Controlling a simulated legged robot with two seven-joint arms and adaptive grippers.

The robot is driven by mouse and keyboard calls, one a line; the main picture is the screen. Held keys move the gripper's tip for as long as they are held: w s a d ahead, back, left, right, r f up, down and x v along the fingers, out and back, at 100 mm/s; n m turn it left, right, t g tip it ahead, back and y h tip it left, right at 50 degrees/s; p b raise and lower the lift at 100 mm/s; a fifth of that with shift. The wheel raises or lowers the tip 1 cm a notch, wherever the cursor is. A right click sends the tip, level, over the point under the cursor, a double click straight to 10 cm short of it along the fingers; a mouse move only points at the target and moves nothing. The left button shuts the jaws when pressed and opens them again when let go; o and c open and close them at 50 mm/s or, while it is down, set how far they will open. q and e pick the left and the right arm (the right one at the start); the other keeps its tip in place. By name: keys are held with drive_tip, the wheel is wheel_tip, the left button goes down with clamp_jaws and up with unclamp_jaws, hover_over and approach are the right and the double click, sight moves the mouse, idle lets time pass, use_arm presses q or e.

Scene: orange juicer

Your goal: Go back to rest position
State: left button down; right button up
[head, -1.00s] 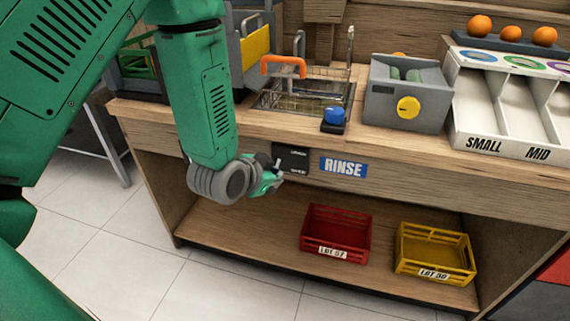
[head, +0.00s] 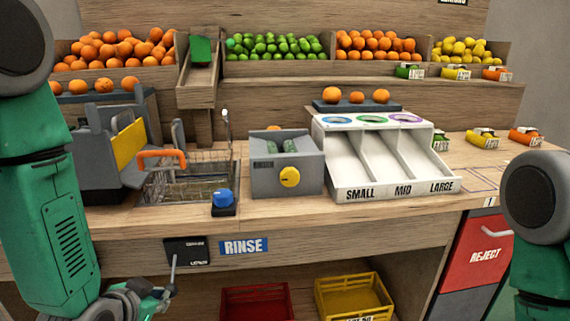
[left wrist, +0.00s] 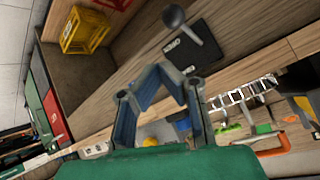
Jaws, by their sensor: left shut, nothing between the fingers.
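My left arm comes down the left side of the head view. Its green gripper (head: 160,297) is low in front of the counter, below and beside a small black panel (head: 187,251) with a lever. In the left wrist view the fingers (left wrist: 160,78) meet at the tips with nothing between them. The panel (left wrist: 188,48) and the lever's dark ball knob (left wrist: 173,15) show beyond them, apart from the fingers. My right arm shows at the right edge of the head view. Its gripper is out of the frame.
The counter holds a wire basket (head: 205,190) with an orange handle, a blue knob (head: 223,198), a grey box (head: 287,165) and a white sorting tray (head: 420,189). Red (head: 255,304) and yellow (head: 353,298) crates sit below. A red reject bin (head: 484,256) stands right.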

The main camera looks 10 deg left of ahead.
use_arm(q)
drive_tip(key=s+f+n+g, duration=0.2)
drive_tip(key=s+f+g, duration=0.2)
drive_tip(key=s+f, duration=0.5)
drive_tip(key=s+d+f+n+g, duration=0.1)
drive_tip(key=s+f+g, duration=0.4)
drive_tip(key=s+f, duration=0.4)
drive_tip(key=s, duration=0.6)
drive_tip(key=shift+s+d+n+g, duration=0.25)
drive_tip(key=shift+s+n+g, duration=0.05)
drive_tip(key=shift+s+n, duration=0.1)
